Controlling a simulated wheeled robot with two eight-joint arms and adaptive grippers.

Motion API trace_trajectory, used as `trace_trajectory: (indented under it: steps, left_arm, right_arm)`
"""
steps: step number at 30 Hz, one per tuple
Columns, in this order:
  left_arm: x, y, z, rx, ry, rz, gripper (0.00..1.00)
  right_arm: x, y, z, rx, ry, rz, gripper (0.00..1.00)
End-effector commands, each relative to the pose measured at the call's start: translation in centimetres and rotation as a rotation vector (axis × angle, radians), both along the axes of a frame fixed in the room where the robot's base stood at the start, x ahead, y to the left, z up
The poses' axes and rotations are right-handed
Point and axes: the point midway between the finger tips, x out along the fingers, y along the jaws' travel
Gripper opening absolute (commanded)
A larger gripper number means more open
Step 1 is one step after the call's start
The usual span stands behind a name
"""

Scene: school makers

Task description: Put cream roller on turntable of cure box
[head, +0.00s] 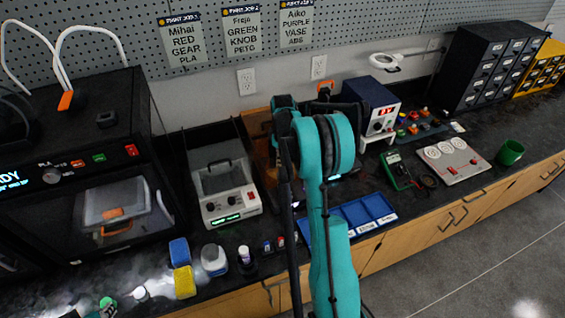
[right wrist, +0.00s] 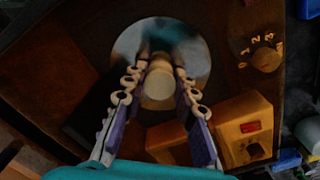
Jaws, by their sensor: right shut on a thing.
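My right gripper (right wrist: 161,74) is shut on the cream roller (right wrist: 158,88), which shows end-on between the two fingers in the right wrist view. Behind the roller is the shiny round turntable (right wrist: 126,52). I cannot tell whether the roller touches it. The cure box (right wrist: 235,72) appears as dark amber-brown surfaces around the turntable, with a numbered dial at the right. In the head view, my teal right arm covers most of the amber cure box (head: 258,122) and hides the gripper and roller. My left gripper is not in view.
A black printer (head: 85,130) and a grey machine (head: 228,185) stand left of the cure box. A blue power supply (head: 372,103) stands right of it. A blue tray (head: 358,213) lies in front.

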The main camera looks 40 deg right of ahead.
Motion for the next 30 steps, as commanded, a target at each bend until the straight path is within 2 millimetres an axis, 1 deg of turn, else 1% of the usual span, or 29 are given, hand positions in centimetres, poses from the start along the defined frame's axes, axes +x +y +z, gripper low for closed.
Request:
trace_trajectory:
  steps: [5,9,10,11,12,20,23,26,30]
  left_arm:
    - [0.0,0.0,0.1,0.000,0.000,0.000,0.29]
    - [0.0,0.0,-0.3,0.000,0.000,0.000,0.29]
    - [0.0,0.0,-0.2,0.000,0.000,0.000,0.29]
    - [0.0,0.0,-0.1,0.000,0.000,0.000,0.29]
    - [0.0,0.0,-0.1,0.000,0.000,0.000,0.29]
    - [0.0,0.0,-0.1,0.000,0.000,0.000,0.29]
    - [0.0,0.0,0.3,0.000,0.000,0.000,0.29]
    - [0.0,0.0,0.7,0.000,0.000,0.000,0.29]
    - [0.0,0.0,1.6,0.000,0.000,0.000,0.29]
  right_arm:
    - [0.0,0.0,0.1,0.000,0.000,0.000,0.12]
    - [0.0,0.0,-0.3,0.000,0.000,0.000,0.12]
    - [0.0,0.0,-0.2,0.000,0.000,0.000,0.35]
    - [0.0,0.0,-0.2,0.000,0.000,0.000,0.43]
    - [0.0,0.0,-0.2,0.000,0.000,0.000,0.48]
    - [0.0,0.0,-0.1,0.000,0.000,0.000,0.48]
    - [0.0,0.0,0.4,0.000,0.000,0.000,0.48]
    - [0.0,0.0,1.7,0.000,0.000,0.000,0.48]
    - [0.0,0.0,4.8,0.000,0.000,0.000,0.48]
